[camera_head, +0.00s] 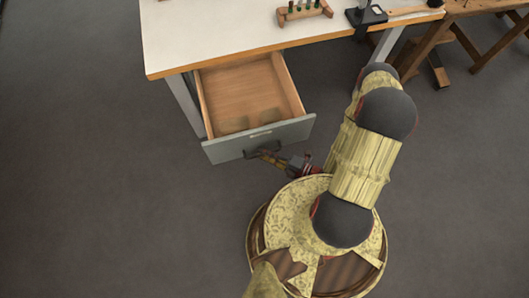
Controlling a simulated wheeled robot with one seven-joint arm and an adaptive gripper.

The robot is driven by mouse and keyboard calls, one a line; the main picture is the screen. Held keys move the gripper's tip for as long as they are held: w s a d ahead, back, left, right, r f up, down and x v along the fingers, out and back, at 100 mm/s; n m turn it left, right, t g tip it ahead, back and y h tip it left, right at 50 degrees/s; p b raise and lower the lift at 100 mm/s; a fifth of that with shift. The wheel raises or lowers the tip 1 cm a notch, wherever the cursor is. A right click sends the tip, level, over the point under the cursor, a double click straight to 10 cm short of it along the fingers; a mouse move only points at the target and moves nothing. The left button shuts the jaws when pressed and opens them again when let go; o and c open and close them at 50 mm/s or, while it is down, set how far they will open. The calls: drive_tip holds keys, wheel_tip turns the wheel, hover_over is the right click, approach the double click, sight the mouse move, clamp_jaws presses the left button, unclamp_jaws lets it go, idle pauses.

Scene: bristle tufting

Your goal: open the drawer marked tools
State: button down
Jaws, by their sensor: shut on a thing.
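A drawer (222,151) with a grey front and a wooden inside is pulled well out from under the white workbench. A small pale label (261,134) sits on its front; its writing is too small to read. The dark handle is on the drawer front, partly covered by my gripper (268,153). My gripper is shut on the handle, with my arm reaching in from the right.
The workbench (210,40) has a white top with an orange edge. A wooden rack (304,14) with several small items and a dark clamp-like device (366,15) stand on it. A wooden trestle (440,45) is at the upper right. The grey floor (100,200) at left is clear.

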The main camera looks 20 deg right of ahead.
drive_tip(key=c, duration=1.9)
unclamp_jaws()
drive_tip(key=v, duration=0.7)
drive_tip(key=shift+s, duration=0.15)
drive_tip(key=shift+d, duration=0.15)
drive_tip(key=shift+r, duration=0.1)
